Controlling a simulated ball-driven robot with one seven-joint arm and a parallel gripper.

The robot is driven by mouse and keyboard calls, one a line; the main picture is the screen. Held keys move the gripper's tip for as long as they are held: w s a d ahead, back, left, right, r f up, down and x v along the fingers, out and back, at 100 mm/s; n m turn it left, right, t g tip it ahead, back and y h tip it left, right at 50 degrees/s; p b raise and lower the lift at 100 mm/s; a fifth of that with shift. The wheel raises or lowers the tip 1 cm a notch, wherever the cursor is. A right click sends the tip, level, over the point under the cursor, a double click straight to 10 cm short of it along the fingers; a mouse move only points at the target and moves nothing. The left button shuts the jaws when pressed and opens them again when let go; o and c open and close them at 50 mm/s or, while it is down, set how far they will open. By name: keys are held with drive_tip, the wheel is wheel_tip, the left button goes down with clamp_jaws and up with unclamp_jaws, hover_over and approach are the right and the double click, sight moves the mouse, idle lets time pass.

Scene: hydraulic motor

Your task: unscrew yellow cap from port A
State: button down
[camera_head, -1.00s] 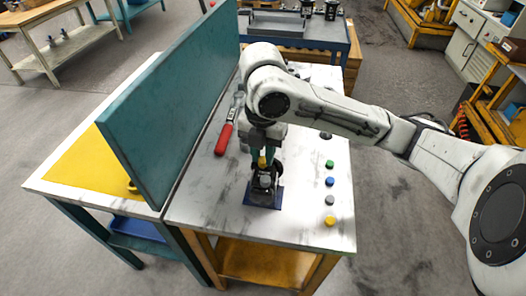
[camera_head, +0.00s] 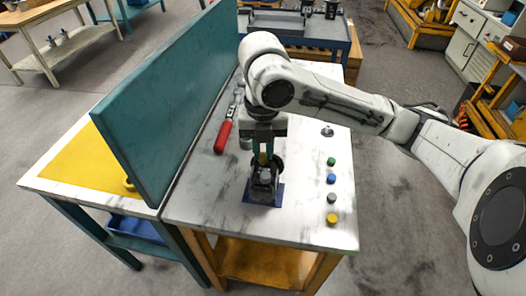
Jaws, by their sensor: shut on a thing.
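The hydraulic motor (camera_head: 265,180) stands on a dark blue pad (camera_head: 262,198) near the middle of the white-topped bench. The yellow cap (camera_head: 263,159) shows as a small yellow patch at the motor's top. My gripper (camera_head: 263,156) points straight down over the motor, with its fingers on either side of the cap. It is shut on the yellow cap. The fingers hide most of the cap, and port A under it cannot be made out.
Loose green (camera_head: 331,161), blue (camera_head: 331,178), grey (camera_head: 331,198) and yellow (camera_head: 331,218) caps line the right side of the bench. A red-handled tool (camera_head: 223,137) lies at left, beside the teal divider panel (camera_head: 165,100). The front left bench top is clear.

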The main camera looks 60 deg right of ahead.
sight(264, 155)
drive_tip(key=shift+n, duration=0.8)
drive_tip(key=shift+f+n+b, duration=0.15)
drive_tip(key=shift+n+b, duration=0.55)
drive_tip(key=shift+b, duration=0.05)
drive_tip(key=shift+r+p, duration=1.95)
drive_tip(key=shift+r, duration=0.25)
